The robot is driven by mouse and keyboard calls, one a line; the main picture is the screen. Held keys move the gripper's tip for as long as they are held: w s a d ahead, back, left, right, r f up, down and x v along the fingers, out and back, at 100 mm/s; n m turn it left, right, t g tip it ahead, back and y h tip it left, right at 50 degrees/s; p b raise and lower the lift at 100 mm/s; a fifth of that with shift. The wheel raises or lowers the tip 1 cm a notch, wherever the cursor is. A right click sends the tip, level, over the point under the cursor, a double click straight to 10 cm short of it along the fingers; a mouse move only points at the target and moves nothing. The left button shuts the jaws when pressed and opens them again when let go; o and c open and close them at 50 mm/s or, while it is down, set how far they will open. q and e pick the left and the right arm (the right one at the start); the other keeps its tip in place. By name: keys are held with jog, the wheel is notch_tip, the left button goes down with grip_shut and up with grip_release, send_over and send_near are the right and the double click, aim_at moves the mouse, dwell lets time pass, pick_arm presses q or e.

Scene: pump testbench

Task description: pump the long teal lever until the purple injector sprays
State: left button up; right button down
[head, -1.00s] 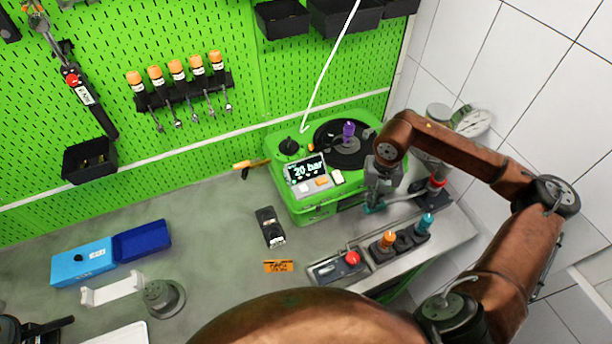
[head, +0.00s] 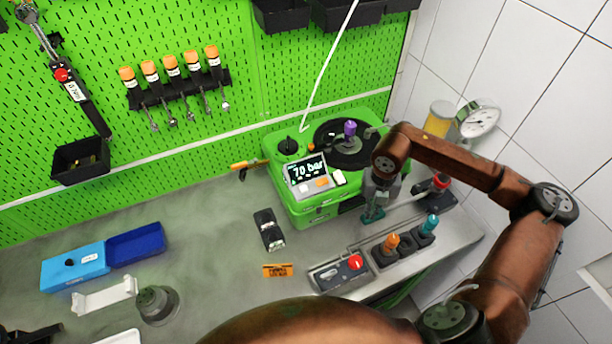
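My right gripper (head: 374,207) points down at the right front corner of the green test bench. Its fingers close around the teal grip of the long lever (head: 373,214), small and partly hidden by the fingers. The lever's grey bar (head: 408,201) runs right to the pump (head: 437,184), which has a red ring. The purple injector (head: 349,131) stands upright on the black round plate (head: 333,155); no spray shows. The display (head: 307,171) reads 70 bar. My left gripper is not in view.
An orange lever (head: 391,241) and a short teal lever (head: 430,222) stand on the front strip, beside a red button (head: 355,262). A yellow-filled cylinder (head: 438,120) and a gauge (head: 478,118) are behind the arm. A blue box (head: 75,267) lies left.

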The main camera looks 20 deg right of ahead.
jog(key=shift+d+r+p, duration=0.15)
jog(key=shift+r+p, duration=0.45)
jog(key=shift+r, duration=0.55)
jog(key=shift+d+r+p, duration=0.2)
jog(key=shift+r+p, duration=0.35)
jog(key=shift+r, duration=0.6)
jog(key=shift+d+r+p, duration=0.15)
jog(key=shift+r+p, duration=0.45)
jog(key=shift+r, duration=0.55)
jog(key=shift+f, duration=0.1)
jog(key=shift+a+f+b, duration=0.25)
jog(key=shift+f+b, duration=1.05)
jog(key=shift+f, duration=0.45)
jog(key=shift+a+f+b, duration=0.2)
jog(key=shift+f+b, duration=1.05)
jog(key=shift+f, duration=0.45)
jog(key=shift+r, duration=0.25)
jog(key=shift+d+r+p, duration=0.25)
jog(key=shift+r+p, duration=0.75)
jog(key=shift+r, duration=0.7)
jog(key=shift+d+r+p, duration=0.2)
jog(key=shift+r+p, duration=0.75)
jog(key=shift+r, duration=0.75)
jog(key=shift+f, duration=0.2)
